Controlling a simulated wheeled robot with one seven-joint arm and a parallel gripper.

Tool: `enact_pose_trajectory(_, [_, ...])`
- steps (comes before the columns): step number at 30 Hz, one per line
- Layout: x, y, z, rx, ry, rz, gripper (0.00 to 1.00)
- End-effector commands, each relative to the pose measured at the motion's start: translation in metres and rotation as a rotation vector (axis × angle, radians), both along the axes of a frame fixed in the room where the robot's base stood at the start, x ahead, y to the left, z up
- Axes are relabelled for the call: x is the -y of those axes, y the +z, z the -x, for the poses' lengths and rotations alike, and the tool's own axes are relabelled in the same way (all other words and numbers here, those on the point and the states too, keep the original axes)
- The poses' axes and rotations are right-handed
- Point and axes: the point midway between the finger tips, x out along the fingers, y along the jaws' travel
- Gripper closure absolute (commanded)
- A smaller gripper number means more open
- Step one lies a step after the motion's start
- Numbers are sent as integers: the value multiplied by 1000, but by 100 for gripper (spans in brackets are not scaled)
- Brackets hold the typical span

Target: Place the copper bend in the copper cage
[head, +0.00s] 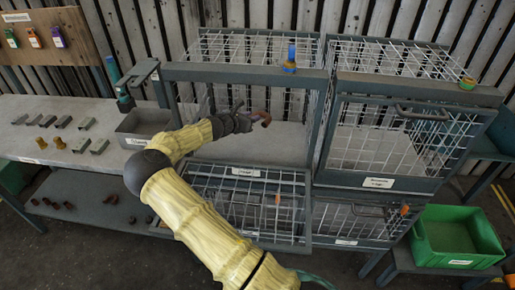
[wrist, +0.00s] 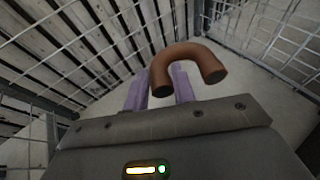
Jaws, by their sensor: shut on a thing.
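The copper bend (head: 264,118) is a brown U-shaped tube. It also shows large in the wrist view (wrist: 190,58), held at one leg between the purple fingers of my gripper (wrist: 161,88). My gripper (head: 250,117) is shut on it, at the open front of the upper left wire cage (head: 245,75). The bend is raised off the cage floor as far as I can tell. The wrist view shows wire mesh walls on both sides and a pale floor below. This cage's front door (head: 240,200) hangs folded down. I cannot read its label.
The upper right cage (head: 400,140) has its mesh door shut. A green bin (head: 455,235) stands at the lower right. A grey bench (head: 75,135) with several metal pieces is on the left. A blue-and-orange object (head: 290,60) sits on the cage's top edge.

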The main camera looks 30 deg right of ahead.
Motion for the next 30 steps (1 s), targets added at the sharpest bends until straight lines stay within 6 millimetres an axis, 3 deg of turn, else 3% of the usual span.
enact_pose_trajectory(5, [6, 13, -9, 7, -30, 4, 100])
enact_pose_trajectory(30, [3, 18, -18, -6, 25, 23, 100])
